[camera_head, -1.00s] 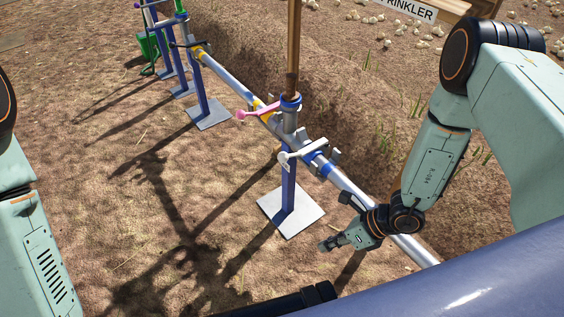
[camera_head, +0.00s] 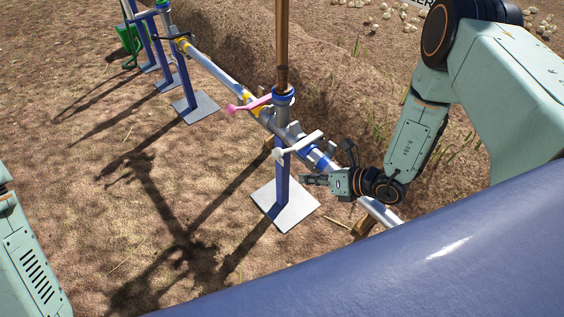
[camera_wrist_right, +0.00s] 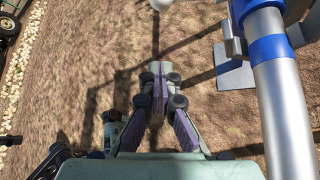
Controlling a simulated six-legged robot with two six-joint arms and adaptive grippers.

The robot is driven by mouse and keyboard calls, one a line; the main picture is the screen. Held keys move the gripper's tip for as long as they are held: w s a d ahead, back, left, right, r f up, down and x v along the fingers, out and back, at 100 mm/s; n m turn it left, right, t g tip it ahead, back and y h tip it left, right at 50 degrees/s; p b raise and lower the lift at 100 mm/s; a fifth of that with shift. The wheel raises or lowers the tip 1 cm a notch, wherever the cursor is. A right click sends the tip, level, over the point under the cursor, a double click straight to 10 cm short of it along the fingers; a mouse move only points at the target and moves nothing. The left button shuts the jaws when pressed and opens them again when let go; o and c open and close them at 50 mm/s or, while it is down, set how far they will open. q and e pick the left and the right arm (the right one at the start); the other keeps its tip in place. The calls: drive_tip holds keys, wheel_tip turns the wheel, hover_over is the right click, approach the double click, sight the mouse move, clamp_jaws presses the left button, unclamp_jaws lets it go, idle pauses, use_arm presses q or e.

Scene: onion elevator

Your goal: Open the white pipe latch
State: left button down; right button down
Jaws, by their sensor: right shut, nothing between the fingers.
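The white latch (camera_head: 299,146) is a lever with a rounded knob at its left end. It sits on the pipe (camera_head: 213,70) at the near stand, beside the blue collar. My right gripper (camera_head: 305,179) is shut and empty, just below and to the right of the latch, apart from it. In the right wrist view the shut fingers (camera_wrist_right: 157,72) point ahead over bare ground, with the pipe (camera_wrist_right: 284,115) to their right. A white rounded part at the top edge of that view may be the latch knob. My left gripper is out of view; only part of that arm shows.
A pink lever (camera_head: 248,105) sits farther along the pipe, left of the brown upright pole (camera_head: 282,45). A blue post on a grey base plate (camera_head: 285,213) stands below the latch. Open soil lies to the left. A green object (camera_head: 130,38) stands at the far left.

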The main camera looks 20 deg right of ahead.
drive_tip(key=b+x, duration=0.4)
drive_tip(key=x, duration=0.6)
drive_tip(key=shift+w+d+r, duration=0.3)
drive_tip(key=shift+w+r, duration=0.2)
drive_tip(key=shift+r, duration=0.35)
drive_tip(key=shift+w+d+r, duration=0.3)
drive_tip(key=shift+w+r, duration=0.15)
drive_tip(key=shift+r, duration=0.4)
drive_tip(key=shift+r, duration=0.15)
